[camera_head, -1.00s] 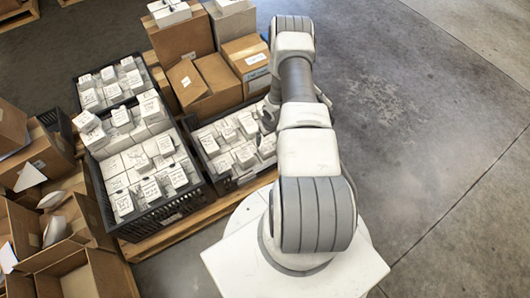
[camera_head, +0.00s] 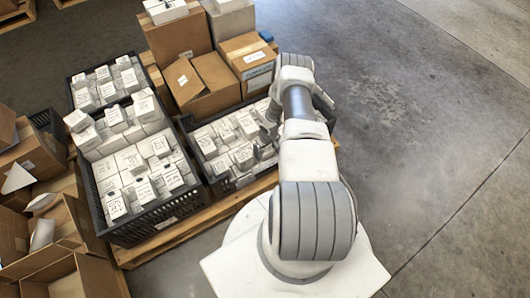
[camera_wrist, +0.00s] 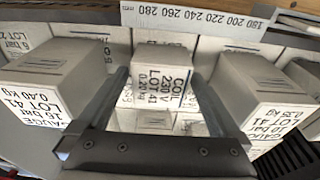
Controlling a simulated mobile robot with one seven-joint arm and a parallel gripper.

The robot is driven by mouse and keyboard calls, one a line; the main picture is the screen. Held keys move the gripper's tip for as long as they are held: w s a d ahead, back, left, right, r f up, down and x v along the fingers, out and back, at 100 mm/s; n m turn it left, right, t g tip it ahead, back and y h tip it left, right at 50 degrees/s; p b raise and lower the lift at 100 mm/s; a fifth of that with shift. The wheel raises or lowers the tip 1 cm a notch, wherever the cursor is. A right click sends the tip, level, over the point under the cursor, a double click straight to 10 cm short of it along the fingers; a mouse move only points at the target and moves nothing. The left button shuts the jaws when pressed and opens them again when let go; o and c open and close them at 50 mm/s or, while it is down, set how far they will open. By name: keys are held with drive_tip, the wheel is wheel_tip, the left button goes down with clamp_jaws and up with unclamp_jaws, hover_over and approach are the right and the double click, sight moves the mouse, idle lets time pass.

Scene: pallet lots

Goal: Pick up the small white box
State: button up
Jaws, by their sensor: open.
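In the wrist view, a small white box (camera_wrist: 162,88) marked COIL 230 V, 0.20 kg, LOT 41 sits in the middle, among other white boxes. My gripper (camera_wrist: 160,76) is open, with one finger to the left of this box and one to the right. I cannot tell whether the fingers touch it. The palm hides the near part below. In the head view, my gripper (camera_head: 270,125) is over the right side of the dark crate (camera_head: 222,187) of small white boxes, mostly hidden by my arm.
Labelled white boxes stand close on the left (camera_wrist: 62,70) and right (camera_wrist: 262,88) of the fingers. A ruler-like strip (camera_wrist: 195,17) runs along the far edge. A larger crate (camera_head: 155,229) of white boxes and brown cartons (camera_head: 203,83) stand nearby. The floor (camera_head: 430,130) at right is clear.

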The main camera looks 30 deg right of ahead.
drive_tip(key=shift+r, duration=0.1)
drive_tip(key=c, duration=1.5)
